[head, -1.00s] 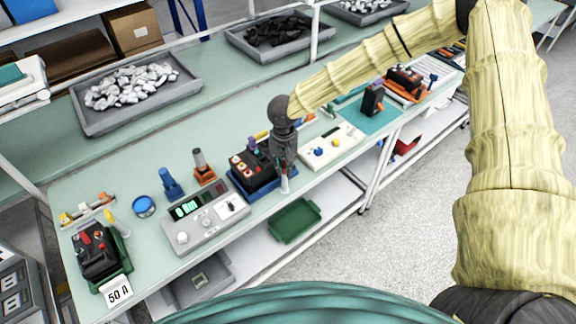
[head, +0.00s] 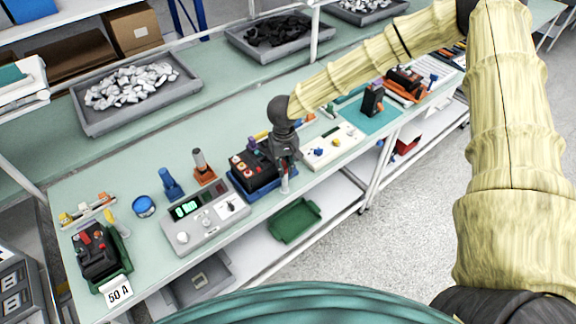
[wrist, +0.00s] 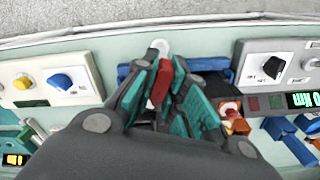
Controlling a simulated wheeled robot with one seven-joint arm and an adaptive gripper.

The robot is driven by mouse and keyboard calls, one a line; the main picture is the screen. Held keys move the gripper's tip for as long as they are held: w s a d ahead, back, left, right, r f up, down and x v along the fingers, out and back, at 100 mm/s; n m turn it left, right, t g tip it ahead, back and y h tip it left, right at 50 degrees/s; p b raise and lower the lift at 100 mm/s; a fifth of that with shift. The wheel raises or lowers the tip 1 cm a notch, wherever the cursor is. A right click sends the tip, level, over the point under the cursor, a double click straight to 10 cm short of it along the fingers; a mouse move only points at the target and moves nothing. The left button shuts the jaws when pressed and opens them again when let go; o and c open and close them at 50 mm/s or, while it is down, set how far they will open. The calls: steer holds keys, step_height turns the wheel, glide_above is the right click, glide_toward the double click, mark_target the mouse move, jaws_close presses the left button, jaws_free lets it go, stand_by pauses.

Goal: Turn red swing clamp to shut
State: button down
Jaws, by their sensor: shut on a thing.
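The red swing clamp (wrist: 159,84) shows in the wrist view as a red lever with a pale rounded end. My gripper (wrist: 162,92) is closed around it, with dark, teal-padded fingers on both sides. In the head view my gripper (head: 284,163) points down at the front right of a blue fixture (head: 262,190) holding a black breaker (head: 252,168) with red buttons. A pale handle end (head: 285,187) sticks out below the fingers. The clamp's pivot is hidden by the gripper.
A grey meter box (head: 205,218) with a lit display stands left of the fixture. A white panel (head: 332,146) with blue and yellow knobs stands to the right. A black breaker in a green fixture (head: 123,243) is far left. A green bin (head: 294,221) sits on the lower shelf.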

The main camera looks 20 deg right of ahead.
mark_target(284, 164)
stand_by(0.3)
steer(key=shift+n, duration=1)
steer(key=shift+n, duration=0.6)
steer(key=c, duration=1.4)
jaws_free()
step_height(284, 164, up, 12)
steer(key=shift+r, duration=0.1)
